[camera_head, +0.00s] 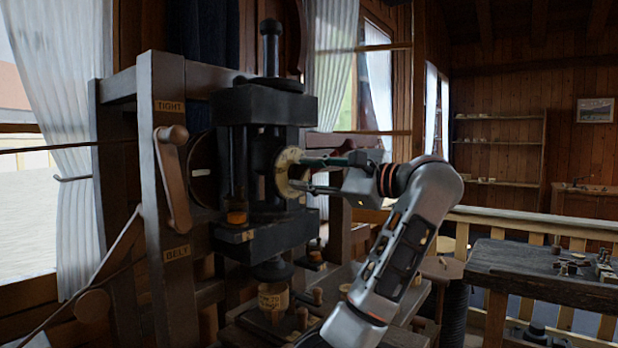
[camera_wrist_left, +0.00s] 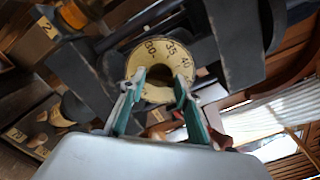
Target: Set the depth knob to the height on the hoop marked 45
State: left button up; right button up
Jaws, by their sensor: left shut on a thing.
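The hoop (camera_head: 283,173) is a pale yellow ring on the side of a dark machine head. In the left wrist view the hoop (camera_wrist_left: 147,58) shows the marks 30, 35 and 40 along its upper part; I cannot make out a 45. The depth knob (camera_wrist_left: 160,74) is the dark round piece in the hoop's middle, partly hidden by my fingers. My left gripper (camera_head: 303,173) reaches in from the right, and its green-sided fingers are shut on the knob. In the wrist view the left gripper (camera_wrist_left: 158,90) has a finger on each side of it. My right gripper is not in view.
The dark machine head (camera_head: 265,105) stands on a wooden frame (camera_head: 160,85) with plates reading TIGHT and BELT. A wooden lever (camera_head: 172,180) hangs on the frame. A workbench (camera_head: 520,280) with small items stands at right, beyond my arm, near a wooden railing (camera_head: 545,225).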

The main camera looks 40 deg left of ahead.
pick_arm(q)
jog(key=o, duration=1.1)
jog(key=shift+o, duration=0.2)
jog(key=w+d, duration=0.1)
jog(key=d, duration=1.1)
jog(key=shift+w, duration=0.15)
